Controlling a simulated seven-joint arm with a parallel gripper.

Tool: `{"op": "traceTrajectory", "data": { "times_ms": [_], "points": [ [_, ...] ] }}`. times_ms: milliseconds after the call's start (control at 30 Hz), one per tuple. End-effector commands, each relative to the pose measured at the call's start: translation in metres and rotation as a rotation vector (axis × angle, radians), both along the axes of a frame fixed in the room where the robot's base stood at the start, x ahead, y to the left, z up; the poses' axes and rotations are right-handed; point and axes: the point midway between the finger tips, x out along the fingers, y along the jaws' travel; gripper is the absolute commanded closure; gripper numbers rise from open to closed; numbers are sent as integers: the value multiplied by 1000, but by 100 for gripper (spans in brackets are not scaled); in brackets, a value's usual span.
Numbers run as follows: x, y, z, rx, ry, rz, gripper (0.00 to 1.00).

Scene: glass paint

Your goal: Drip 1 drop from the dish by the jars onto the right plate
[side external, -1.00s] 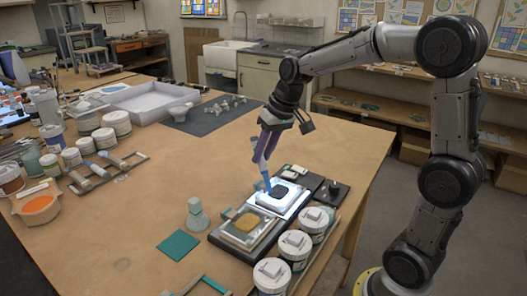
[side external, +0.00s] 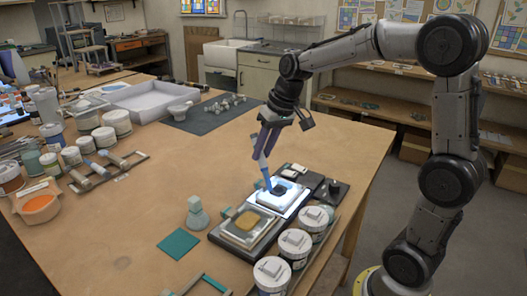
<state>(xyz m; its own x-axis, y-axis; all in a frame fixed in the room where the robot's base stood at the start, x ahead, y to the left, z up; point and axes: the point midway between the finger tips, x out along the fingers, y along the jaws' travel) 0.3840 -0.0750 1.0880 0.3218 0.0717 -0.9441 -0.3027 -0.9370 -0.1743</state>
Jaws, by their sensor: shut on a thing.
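My gripper (side external: 262,151) is shut on a slim dropper with a blue lower end (side external: 266,180). It holds the dropper nearly upright, tilted a little. The dropper's tip is at the left edge of a dark patch (side external: 279,190) on a brightly lit white plate (side external: 293,206). I cannot tell whether the tip touches it. A second plate with a yellow-brown patch (side external: 246,221) lies in front and to the left of the lit one. Lidded white jars (side external: 295,246) stand in a row to the right of the plates. I cannot make out any drop.
A small grey-green bottle (side external: 196,215) and a teal square (side external: 178,244) lie left of the plates. A small black box with a knob (side external: 332,192) is at the right. An orange-filled bowl (side external: 38,206) and more jars stand far left. The middle of the table is clear.

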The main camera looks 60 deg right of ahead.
Motion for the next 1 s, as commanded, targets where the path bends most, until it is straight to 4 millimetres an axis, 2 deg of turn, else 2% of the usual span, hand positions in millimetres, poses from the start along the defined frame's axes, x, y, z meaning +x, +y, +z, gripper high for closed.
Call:
{"op": "traceTrajectory", "data": {
  "times_ms": [200,567,1000],
  "points": [
    [0,0,14,-1,-3,0,100],
    [0,0,16,-2,-4,0,100],
    [0,0,51,-2,-5,0,100]
  ]
}}
